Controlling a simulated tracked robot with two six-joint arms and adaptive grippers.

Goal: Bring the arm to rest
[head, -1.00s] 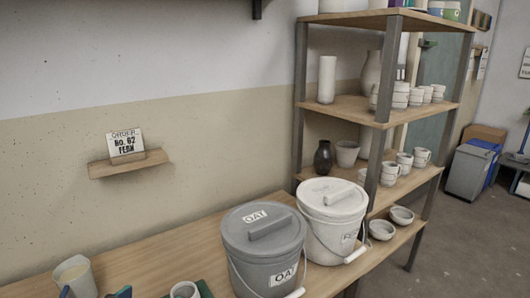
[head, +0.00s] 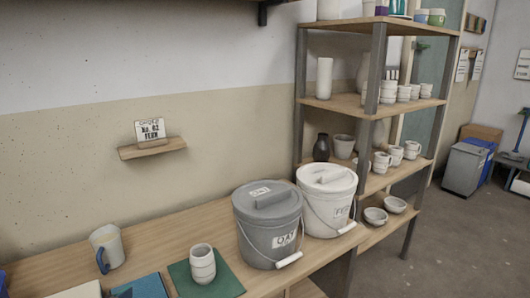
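Neither of my grippers nor my arms shows in the head view. A grey lidded bucket (head: 268,236) labelled OAT stands on the wooden bench (head: 160,240). A white lidded bucket (head: 325,212) stands beside it on the right, its label partly covered by its handle. Both lids are on and both wire handles hang down at the front. An order card (head: 150,131) reading No. 62 FERN stands on a small wall shelf (head: 152,149).
A cup (head: 202,264) stands on a green mat (head: 232,283) left of the grey bucket. A mug (head: 107,247) with a blue handle stands farther left. A shelf rack (head: 345,102) with pottery stands at right. Bare bench lies behind the cup. A grey bin (head: 465,168) stands farther right.

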